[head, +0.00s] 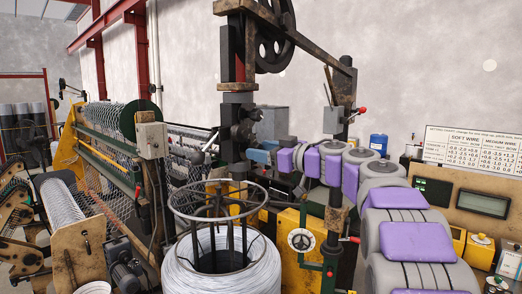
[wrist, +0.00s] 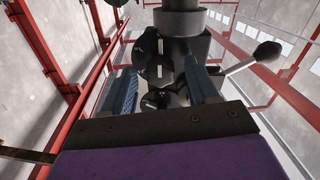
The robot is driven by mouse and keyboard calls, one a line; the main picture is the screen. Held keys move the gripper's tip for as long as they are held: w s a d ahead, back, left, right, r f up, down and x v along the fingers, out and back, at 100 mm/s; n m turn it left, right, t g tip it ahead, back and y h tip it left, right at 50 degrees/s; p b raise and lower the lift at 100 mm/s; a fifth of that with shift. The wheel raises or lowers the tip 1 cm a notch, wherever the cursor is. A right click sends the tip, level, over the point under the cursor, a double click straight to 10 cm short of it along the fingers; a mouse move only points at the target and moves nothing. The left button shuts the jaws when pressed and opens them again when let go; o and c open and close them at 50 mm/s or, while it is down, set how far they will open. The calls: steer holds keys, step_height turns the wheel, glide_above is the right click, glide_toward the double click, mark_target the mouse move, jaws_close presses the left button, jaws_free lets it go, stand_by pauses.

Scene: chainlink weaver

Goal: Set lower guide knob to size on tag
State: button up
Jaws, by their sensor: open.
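My gripper (head: 258,157) is open in the head view, its blue jaws close to the dark post of the machine. In the wrist view the two blue jaws (wrist: 160,78) stand apart, with dark round knobs between and beyond them. One dark knob (wrist: 156,98) with white marks lies between the jaws, lower in the picture. Another dark round part (wrist: 146,43) sits above it. I cannot tell whether a jaw touches the knob, nor read its setting. A wire setting chart (head: 472,148) stands at the right in the head view. I cannot make out a size tag.
A wire coil (head: 222,268) with a round metal frame stands in front of the post. A lever with a black ball (wrist: 268,50) sticks out right of the jaws. Woven mesh machinery (head: 110,130) fills the left. A control panel (head: 465,200) is at the right.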

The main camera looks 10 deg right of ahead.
steer(key=shift+w, duration=0.3)
steer(key=shift+a, duration=0.1)
steer(key=shift+a, duration=0.15)
steer(key=c, duration=1)
steer(key=shift+c, duration=0.2)
